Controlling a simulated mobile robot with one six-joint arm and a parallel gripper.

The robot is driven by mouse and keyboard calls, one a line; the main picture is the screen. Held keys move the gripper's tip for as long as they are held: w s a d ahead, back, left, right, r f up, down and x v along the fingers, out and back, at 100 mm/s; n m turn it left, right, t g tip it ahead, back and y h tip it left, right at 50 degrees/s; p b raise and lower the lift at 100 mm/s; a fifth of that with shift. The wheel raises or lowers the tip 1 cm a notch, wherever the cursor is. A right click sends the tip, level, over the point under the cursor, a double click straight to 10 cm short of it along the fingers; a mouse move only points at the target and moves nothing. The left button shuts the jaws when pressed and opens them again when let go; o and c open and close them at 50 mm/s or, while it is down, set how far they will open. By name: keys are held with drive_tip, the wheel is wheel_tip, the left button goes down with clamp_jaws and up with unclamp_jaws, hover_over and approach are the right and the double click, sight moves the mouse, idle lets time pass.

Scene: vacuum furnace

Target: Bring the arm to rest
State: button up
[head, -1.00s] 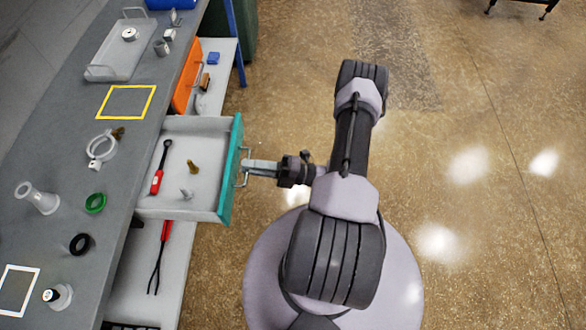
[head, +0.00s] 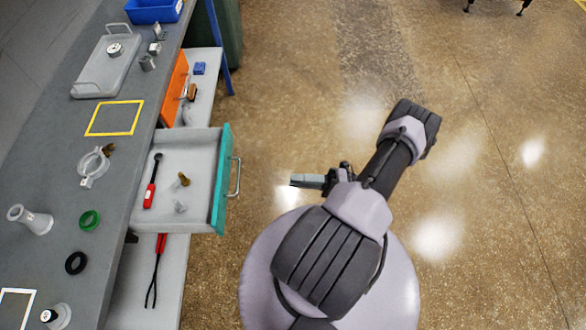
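My gripper (head: 298,181) is in the middle of the head view, over the floor, pointing left. It is clear of the teal-fronted drawer (head: 222,180), with a gap between its tips and the drawer's handle (head: 236,177). Its fingers are too small here to tell whether they are apart. No object shows at the tips. My arm is folded above my round base. The drawer stands open and holds a red-handled tool (head: 150,190), a brass fitting (head: 183,180) and a small grey fitting (head: 180,207).
The grey workbench (head: 60,130) runs along the left with a tray (head: 92,80), a clamp ring (head: 92,165), a green ring (head: 89,221) and a black ring (head: 76,263) on it. An orange drawer (head: 175,88) stands beyond the teal one. The floor at right is open.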

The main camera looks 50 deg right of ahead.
drive_tip(key=w+a+r+n+g+h, duration=0.1)
drive_tip(key=w+a+r+n+g, duration=0.2)
drive_tip(key=r+n+g, duration=0.35)
drive_tip(key=w+a+r+n+g+h, duration=0.1)
drive_tip(key=w+a+r+n+g, duration=0.25)
drive_tip(key=r+n, duration=0.5)
drive_tip(key=w+a+r+n+g+h, duration=0.1)
drive_tip(key=w+a+r+n+g, duration=0.2)
drive_tip(key=r+n+g, duration=0.4)
drive_tip(key=s+a+r+n+t+h, duration=0.3)
drive_tip(key=a+r+n, duration=0.4)
drive_tip(key=n, duration=0.3)
drive_tip(key=s+a+r+n+t+h, duration=0.3)
drive_tip(key=a+r+n+h, duration=0.1)
drive_tip(key=a+r+n, duration=0.3)
drive_tip(key=a+n, duration=0.2)
drive_tip(key=n, duration=0.1)
drive_tip(key=shift+s+r+t, duration=0.15)
drive_tip(key=shift+r+t, duration=0.1)
drive_tip(key=shift+t, duration=0.15)
